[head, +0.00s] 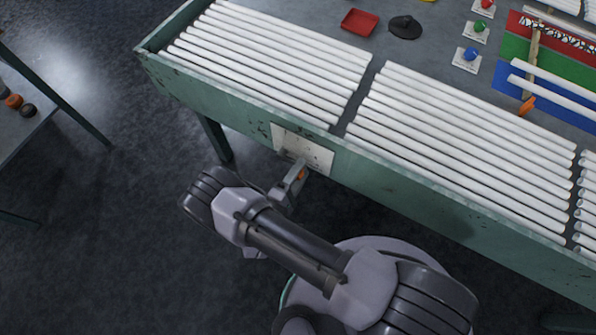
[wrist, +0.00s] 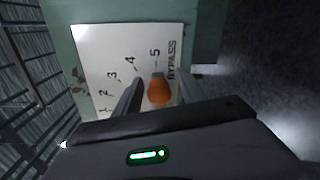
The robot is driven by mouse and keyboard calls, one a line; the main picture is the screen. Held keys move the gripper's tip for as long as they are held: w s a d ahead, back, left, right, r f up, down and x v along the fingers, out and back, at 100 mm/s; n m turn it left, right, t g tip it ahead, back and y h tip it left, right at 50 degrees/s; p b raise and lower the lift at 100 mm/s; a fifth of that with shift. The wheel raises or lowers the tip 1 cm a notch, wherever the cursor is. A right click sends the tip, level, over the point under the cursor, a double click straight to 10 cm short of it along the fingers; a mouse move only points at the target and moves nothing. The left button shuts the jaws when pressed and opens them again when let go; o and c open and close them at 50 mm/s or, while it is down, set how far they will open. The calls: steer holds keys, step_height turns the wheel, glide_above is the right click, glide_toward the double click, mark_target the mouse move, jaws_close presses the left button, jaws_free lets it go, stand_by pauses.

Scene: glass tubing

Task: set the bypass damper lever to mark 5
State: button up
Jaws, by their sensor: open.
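The bypass damper plate is a white panel on the green bench side, seen in the head view (head: 318,155) and in the wrist view (wrist: 100,60). It carries the marks 1 to 5 and the word BYPASS. The lever's orange knob (wrist: 158,92) stands in line with mark 5 in the wrist view; a bit of it shows in the head view (head: 301,175). My gripper (wrist: 160,84) is open, with one finger on each side of the knob. Whether either finger touches it I cannot tell. The lever's shaft is mostly hidden behind the knob.
The green bench (head: 400,185) holds rows of white tubes (head: 270,60). A red tray (head: 359,22), a dark round object (head: 405,27) and colored buttons lie behind them. Another table (head: 20,120) stands at the left. The floor between is clear.

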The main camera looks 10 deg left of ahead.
steer(key=p+v, duration=0.3)
steer(key=v, duration=1.4)
steer(key=shift+s, duration=0.2)
steer(key=shift+a+r, duration=0.1)
steer(key=w+d+r+m+g+h, duration=0.1)
steer(key=w+d+r+m+g, duration=0.3)
steer(key=r, duration=0.4)
steer(key=w+d+r+m+g+h, duration=0.1)
steer(key=w+r+m+g, duration=0.1)
steer(key=r+m+g, duration=0.5)
steer(key=w+d+r+m+g+h, duration=0.1)
steer(key=w+d+r+g, duration=0.3)
steer(key=r, duration=0.6)
steer(key=s+d+r+m+t+y, duration=0.2)
steer(key=s+d+r+m+y, duration=0.1)
steer(key=r, duration=0.7)
steer(key=s+d+r+m+t+y, duration=0.2)
steer(key=s+d+r+m+y, duration=0.1)
steer(key=d+r+m+y, duration=0.3)
steer(key=d+r+y, duration=0.2)
steer(key=d+r, duration=0.2)
